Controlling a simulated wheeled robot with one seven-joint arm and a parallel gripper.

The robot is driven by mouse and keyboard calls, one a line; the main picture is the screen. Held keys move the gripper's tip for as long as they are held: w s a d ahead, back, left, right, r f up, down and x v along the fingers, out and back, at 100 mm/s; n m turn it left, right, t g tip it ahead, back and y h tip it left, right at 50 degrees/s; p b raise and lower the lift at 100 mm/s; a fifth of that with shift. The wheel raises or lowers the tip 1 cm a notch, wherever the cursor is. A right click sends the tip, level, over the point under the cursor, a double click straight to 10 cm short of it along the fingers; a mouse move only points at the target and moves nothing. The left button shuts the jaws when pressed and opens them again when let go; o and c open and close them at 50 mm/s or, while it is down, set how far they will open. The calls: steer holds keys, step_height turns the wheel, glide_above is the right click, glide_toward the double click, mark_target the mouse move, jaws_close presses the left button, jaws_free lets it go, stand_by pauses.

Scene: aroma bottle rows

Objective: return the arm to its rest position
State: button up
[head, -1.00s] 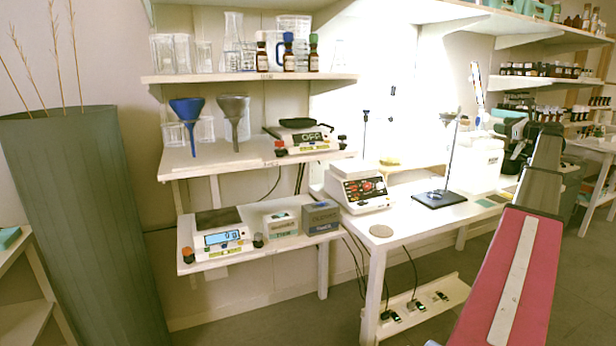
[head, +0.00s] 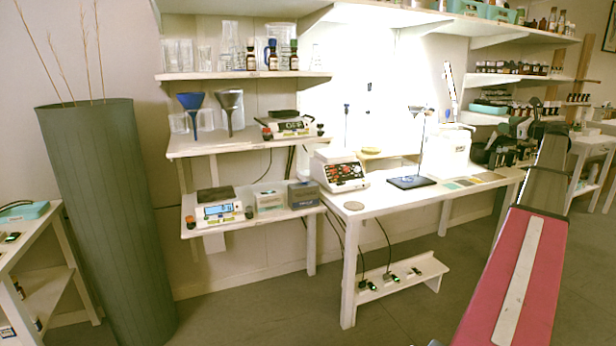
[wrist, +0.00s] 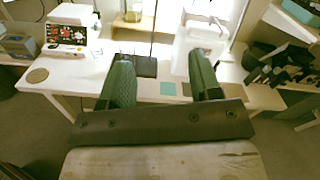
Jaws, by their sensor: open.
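My gripper (wrist: 160,84) shows in the wrist view with its two green fingers spread apart. It is open and nothing is between the fingers. It points toward the white workbench and stays clear of the bench top. In the head view my arm, with its red link, reaches up along the right side.
The white workbench (head: 350,225) holds a hotplate device (head: 341,174) and a black-based stand (head: 411,182). Shelves with scales, funnels and bottles are at the left. A tall grey-green planter (head: 110,220) stands far left. The floor (head: 260,318) in front is open.

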steer(key=s+a+f+n+g, duration=0.2)
steer(key=a+f+n+g, duration=0.3)
steer(key=a+f, duration=1.2)
steer(key=s+a+f+n+g, duration=0.2)
steer(key=a+f+n+g, duration=0.3)
steer(key=a+f, duration=1.2)
steer(key=s+a+f+n+g+h, duration=0.1)
steer(key=s+a+f+n, duration=0.4)
steer(key=a, duration=0.3)
steer(key=s+a+f+n+g+h, duration=0.1)
steer(key=s+a+f+n+g, duration=0.15)
steer(key=s+a+f, duration=0.4)
steer(key=s+a+f+n+g+h, duration=0.1)
steer(key=s+a+f+n, duration=0.3)
steer(key=s, duration=0.4)
steer(key=s+a+f+n+g+h, duration=0.2)
steer(key=s+a+f+n, duration=0.3)
steer(key=s, duration=0.4)
steer(key=shift+a+n+h, duration=0.6)
steer(key=shift+n+h, duration=0.05)
steer(key=shift+h, duration=0.25)
